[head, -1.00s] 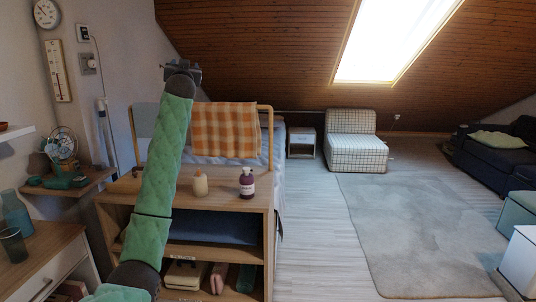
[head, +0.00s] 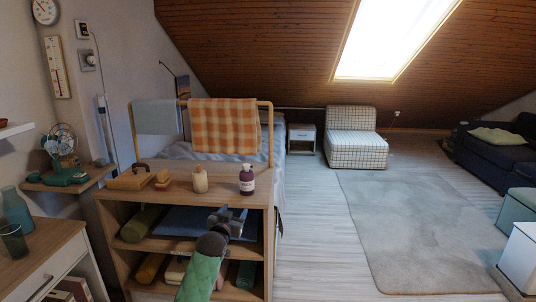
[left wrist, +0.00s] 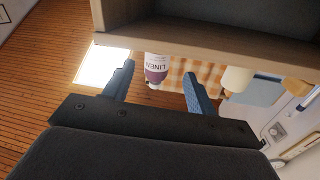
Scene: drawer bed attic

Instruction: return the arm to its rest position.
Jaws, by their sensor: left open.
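My left arm, with its green padded sleeve (head: 203,272), comes up from the bottom of the head view. My left gripper (head: 232,218) is low in front of the wooden shelf unit (head: 165,180), over its lower shelves. In the left wrist view its two blue-grey fingers stand apart (left wrist: 160,72) with nothing between them in hold. A purple bottle with a white label (head: 247,180) stands on the unit's top. It also shows upside down beyond the fingers in the left wrist view (left wrist: 156,75). My right gripper is not in view.
An orange checked towel (head: 224,127) hangs on the rail behind. A drawer cabinet (head: 40,255) stands left.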

